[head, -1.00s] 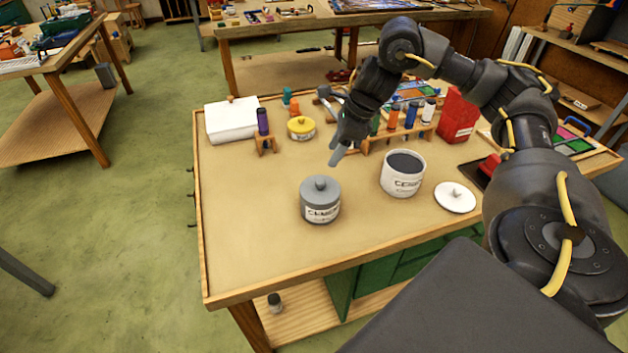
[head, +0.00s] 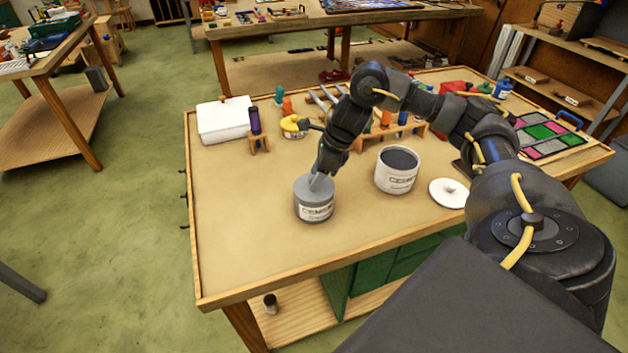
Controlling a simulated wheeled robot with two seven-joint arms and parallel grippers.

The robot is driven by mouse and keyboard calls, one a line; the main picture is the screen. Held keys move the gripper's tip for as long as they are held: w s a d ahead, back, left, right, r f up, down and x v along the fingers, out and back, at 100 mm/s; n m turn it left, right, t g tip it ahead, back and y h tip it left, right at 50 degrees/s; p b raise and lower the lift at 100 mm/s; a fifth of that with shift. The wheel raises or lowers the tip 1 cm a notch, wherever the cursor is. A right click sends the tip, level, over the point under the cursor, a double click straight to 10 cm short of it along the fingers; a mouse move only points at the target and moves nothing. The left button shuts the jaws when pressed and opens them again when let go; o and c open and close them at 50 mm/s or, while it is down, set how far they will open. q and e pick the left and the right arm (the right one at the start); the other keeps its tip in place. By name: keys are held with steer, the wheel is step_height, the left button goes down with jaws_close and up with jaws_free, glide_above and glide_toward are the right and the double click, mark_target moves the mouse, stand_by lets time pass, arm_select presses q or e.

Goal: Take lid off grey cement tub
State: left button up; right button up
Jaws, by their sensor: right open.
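The grey cement tub (head: 314,207) stands upright on the wooden workbench, left of the white tub. Its grey lid (head: 311,187) sits on top of it. My right gripper (head: 317,181) is right above the lid, with its fingers pointing down at the lid's knob. The fingers cover the knob, so I cannot tell whether they touch it. The gripper is open. My left gripper is not in the head view.
An open white cement tub (head: 396,172) stands right of the grey tub, with its white lid (head: 448,193) beside it. A white box (head: 224,121), a purple bottle in a stand (head: 257,131) and a yellow-lidded pot (head: 292,126) stand behind. The bench's front left is clear.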

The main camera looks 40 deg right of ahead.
steer(key=shift+f, duration=0.25)
steer(key=c, duration=1)
steer(key=shift+c, duration=0.2)
